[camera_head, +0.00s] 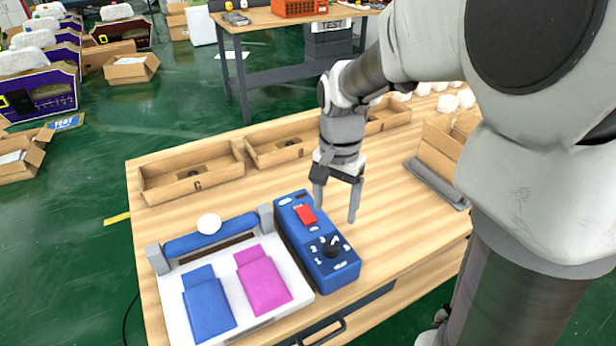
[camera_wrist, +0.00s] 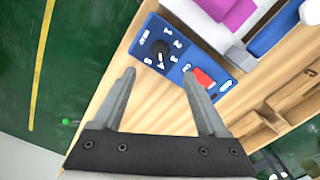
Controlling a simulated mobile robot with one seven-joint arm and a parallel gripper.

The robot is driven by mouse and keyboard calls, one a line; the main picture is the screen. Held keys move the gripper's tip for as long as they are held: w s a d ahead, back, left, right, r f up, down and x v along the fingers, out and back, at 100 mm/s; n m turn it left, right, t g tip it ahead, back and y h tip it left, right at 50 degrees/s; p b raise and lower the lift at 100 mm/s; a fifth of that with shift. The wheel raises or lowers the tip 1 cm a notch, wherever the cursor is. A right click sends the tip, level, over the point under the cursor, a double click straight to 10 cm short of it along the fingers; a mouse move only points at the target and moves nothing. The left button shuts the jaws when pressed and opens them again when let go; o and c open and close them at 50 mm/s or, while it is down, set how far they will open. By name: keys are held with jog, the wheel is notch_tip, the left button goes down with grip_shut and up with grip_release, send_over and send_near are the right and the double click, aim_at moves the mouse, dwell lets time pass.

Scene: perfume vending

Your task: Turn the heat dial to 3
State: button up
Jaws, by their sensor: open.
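A blue control box (camera_head: 316,243) stands on the wooden table. It carries a black heat dial (camera_head: 331,247) with white numbers around it and a red switch (camera_head: 305,214) farther back. In the wrist view the dial (camera_wrist: 160,47) lies ahead of the fingers, and the red switch (camera_wrist: 203,77) is near the right fingertip. Which number the dial points at is too small to tell surely. My gripper (camera_head: 335,202) is open and empty, fingers pointing down, above the table just right of the box. It also shows open in the wrist view (camera_wrist: 158,82).
Left of the box is a white press base (camera_head: 176,319) with a blue pouch (camera_head: 207,303), a pink pouch (camera_head: 262,280) and a blue roller bar. Open wooden trays (camera_head: 192,188) line the back. A cardboard box (camera_head: 440,150) stands at right. Bare tabletop lies right of the control box.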

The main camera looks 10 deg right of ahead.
aim_at(331, 246)
notch_tip(331, 246, down, 12)
jog(key=shift+r+b, duration=0.15)
jog(key=shift+b, duration=0.8)
jog(key=shift+c, duration=0.3)
grip_shut()
